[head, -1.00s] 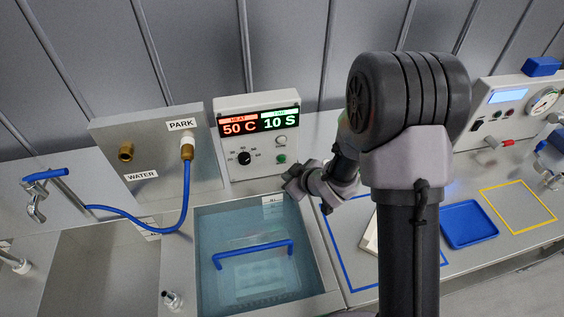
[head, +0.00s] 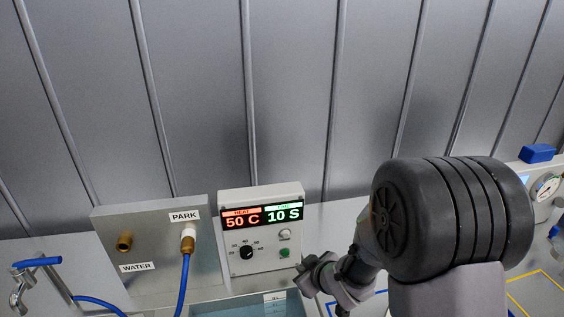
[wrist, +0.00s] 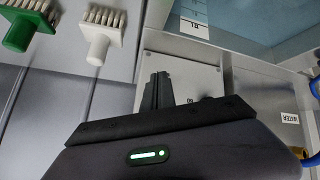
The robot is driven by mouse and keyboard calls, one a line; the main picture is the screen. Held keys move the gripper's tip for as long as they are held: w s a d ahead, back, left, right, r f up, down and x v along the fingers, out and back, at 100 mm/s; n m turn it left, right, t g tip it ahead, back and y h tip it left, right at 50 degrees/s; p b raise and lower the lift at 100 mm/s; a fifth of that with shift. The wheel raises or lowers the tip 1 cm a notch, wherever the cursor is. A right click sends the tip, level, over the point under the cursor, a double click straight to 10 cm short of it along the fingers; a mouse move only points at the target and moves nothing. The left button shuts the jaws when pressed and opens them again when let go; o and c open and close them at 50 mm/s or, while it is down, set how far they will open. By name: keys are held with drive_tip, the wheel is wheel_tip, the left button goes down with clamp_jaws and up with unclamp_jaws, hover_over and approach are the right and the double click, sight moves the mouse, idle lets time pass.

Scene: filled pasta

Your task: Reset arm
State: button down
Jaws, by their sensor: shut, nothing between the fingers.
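My gripper (head: 308,278) is beside the lower right of the control box (head: 262,235) in the head view, at the right end of the water bath. In the wrist view its two black fingers (wrist: 157,90) are together, with nothing between them, in front of the grey panel of a box. The control box shows "50 C" and "10 S" and has a black dial and a green button. The arm's large dark joint covers much of the lower right of the head view.
The steel box (head: 150,243) with PARK and WATER labels stands to the left, its blue hose (head: 183,285) hanging down. Only a strip of the water bath (head: 235,308) shows. A green brush (wrist: 20,30) and a white brush (wrist: 100,35) are left in the wrist view.

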drive_tip(key=s+d+r+m+h+b, duration=0.25)
drive_tip(key=s+d+r+m, duration=0.5)
drive_tip(key=s+r, duration=0.45)
drive_tip(key=s+a+r+m+g, duration=0.1)
drive_tip(key=s+a+r+m, duration=0.1)
drive_tip(key=s, duration=0.6)
drive_tip(key=s+a+r+m+g+y+b, duration=0.1)
drive_tip(key=s+r+m, duration=0.1)
drive_tip(key=s, duration=0.5)
drive_tip(key=shift+s+a+r+m+g, duration=0.25)
drive_tip(key=shift+s+a+m+g, duration=0.1)
drive_tip(key=shift+m, duration=0.2)
